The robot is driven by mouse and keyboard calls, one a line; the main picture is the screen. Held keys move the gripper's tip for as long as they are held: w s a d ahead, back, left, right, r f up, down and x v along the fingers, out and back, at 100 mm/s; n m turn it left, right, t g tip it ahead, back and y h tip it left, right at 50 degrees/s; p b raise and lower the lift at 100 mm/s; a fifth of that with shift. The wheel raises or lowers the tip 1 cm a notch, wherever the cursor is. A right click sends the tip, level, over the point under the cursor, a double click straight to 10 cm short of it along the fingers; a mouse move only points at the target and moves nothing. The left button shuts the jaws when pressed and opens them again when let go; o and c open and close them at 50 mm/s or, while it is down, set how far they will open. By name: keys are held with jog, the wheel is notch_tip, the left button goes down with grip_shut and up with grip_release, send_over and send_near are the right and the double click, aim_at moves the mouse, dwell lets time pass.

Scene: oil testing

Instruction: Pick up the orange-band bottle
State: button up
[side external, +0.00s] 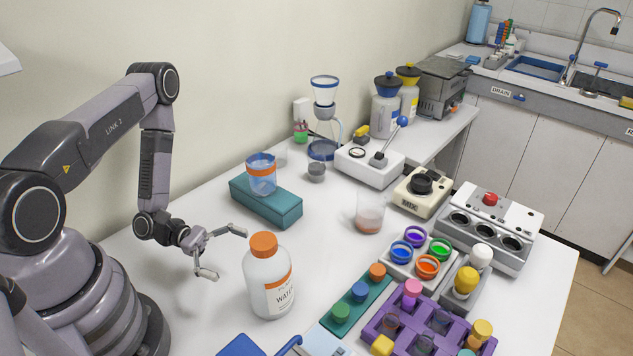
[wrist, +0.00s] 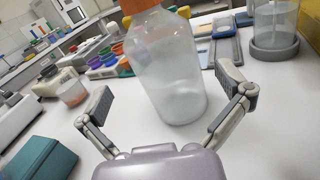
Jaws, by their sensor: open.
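The orange-band bottle (side external: 269,283) stands upright on the white table in the side view. It is a translucent white bottle with an orange cap, an orange band and a label with lettering. My gripper (side external: 222,253) is open and empty, just left of the bottle. In the wrist view the bottle (wrist: 166,70) stands ahead, between and beyond the spread fingers of my gripper (wrist: 172,100), its cap cut off by the top edge. I cannot see any finger touching it.
A glass beaker (side external: 369,213) is farther back. The table left of the bottle is clear.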

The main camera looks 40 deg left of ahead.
aim_at(291, 282)
jog(key=f+n+t, duration=0.1)
jog(key=f+n, duration=0.1)
jog(key=shift+s+d+f+t+y, duration=0.2)
jog(key=shift+s+f+t+y, duration=0.1)
jog(key=shift+s+t, duration=0.1)
jog(key=shift+w+d+f, duration=0.1)
jog(key=shift+d, duration=0.05)
jog(key=shift+x, duration=3.55)
jog(key=c, duration=0.9)
